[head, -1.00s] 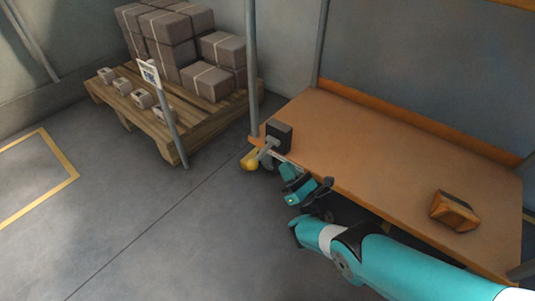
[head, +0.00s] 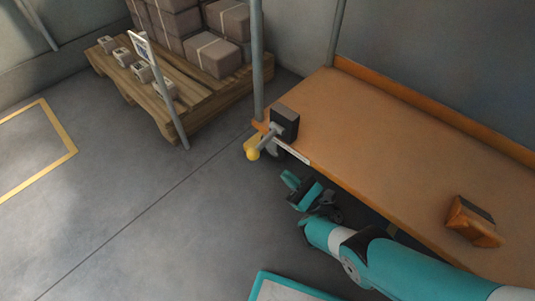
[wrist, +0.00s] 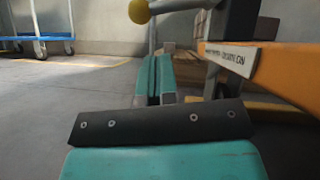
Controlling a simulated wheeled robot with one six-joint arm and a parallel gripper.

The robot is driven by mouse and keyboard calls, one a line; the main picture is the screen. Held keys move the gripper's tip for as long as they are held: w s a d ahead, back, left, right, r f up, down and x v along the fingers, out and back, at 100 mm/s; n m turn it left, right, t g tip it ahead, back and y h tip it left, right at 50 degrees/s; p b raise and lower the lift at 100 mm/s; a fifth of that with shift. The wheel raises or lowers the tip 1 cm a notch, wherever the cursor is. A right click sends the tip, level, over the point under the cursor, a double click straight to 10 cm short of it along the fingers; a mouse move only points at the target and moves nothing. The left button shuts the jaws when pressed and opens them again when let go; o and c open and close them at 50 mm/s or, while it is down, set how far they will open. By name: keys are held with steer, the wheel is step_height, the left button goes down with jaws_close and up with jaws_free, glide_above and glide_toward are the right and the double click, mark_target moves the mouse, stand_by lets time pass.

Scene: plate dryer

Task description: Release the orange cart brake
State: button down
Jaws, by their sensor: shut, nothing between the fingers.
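The orange cart (head: 390,150) has a flat deck at the right of the head view. A dark box (head: 284,122) sits at its near-left corner. A grey brake lever (head: 269,138) with a yellow knob (head: 253,152) sticks out from it, toward the lower left. The wrist view shows the knob (wrist: 139,11) at the top and the cart's lettered orange edge (wrist: 270,70) at right. My gripper (head: 296,188) is shut and empty, below and right of the knob and apart from it. Its teal fingers lie together in the wrist view (wrist: 154,80).
An orange-brown box (head: 472,220) lies on the deck. Grey cart posts (head: 257,60) rise nearby. A pallet (head: 185,110) with boxes and a signpost stands behind left. A blue trolley (wrist: 40,25) shows in the wrist view. The floor at left is clear.

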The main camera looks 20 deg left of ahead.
mark_target(265, 142)
steer(key=b+x, duration=0.3)
steer(key=x, duration=0.5)
steer(key=shift+a+r, duration=0.25)
steer(key=shift+a, duration=0.05)
steer(key=shift+w, duration=0.1)
steer(key=shift+r, duration=0.1)
